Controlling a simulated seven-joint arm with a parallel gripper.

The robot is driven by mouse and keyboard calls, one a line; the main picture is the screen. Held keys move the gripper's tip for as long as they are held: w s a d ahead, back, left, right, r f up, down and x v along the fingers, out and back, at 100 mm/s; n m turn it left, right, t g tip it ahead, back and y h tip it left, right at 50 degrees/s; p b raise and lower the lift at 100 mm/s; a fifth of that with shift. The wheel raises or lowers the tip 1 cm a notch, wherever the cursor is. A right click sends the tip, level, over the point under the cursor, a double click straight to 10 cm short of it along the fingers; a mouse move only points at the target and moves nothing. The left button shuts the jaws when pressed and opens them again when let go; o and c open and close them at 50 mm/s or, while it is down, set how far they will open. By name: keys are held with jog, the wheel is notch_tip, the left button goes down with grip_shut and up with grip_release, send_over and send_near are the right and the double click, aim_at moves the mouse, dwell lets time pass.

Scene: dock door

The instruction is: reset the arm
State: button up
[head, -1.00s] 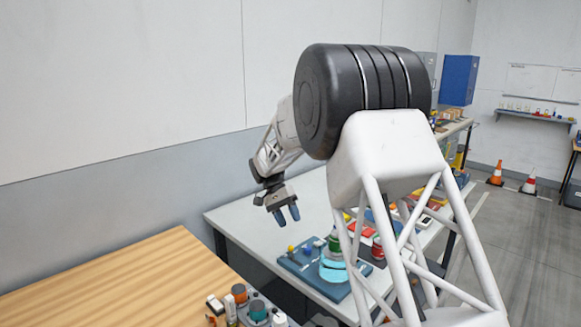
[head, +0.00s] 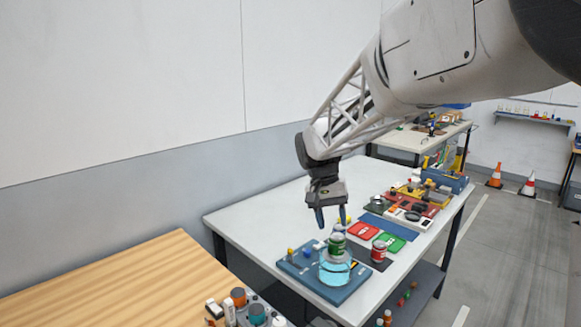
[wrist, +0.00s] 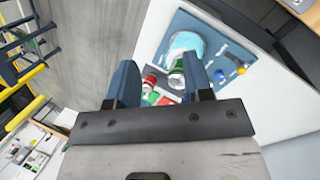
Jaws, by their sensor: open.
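My gripper (head: 332,218) is open and empty, pointing down above the white table (head: 260,213). In the head view it is just above and behind a green can (head: 337,243), apart from it as far as I can tell. The wrist view shows the two blue fingers (wrist: 160,85) spread, with the green can (wrist: 177,72) and a red can (wrist: 150,82) beyond them. Nothing is held between the fingers.
A blue board (head: 300,270) bears a cyan ring-like piece (head: 334,272) and small knobs. The red can (head: 379,250), red and green cards (head: 389,242) and several tools lie further right. A wooden table (head: 120,280) stands at front left.

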jog(key=s+d+f+n+t+y, duration=0.1)
jog(key=s+d, duration=0.3)
jog(key=s, duration=1.2)
jog(key=s+d+f+n+t+y, duration=0.1)
jog(key=s+d+t, duration=0.3)
jog(key=s, duration=1.3)
jog(key=shift+d+f, duration=0.15)
jog(key=shift+f, duration=0.05)
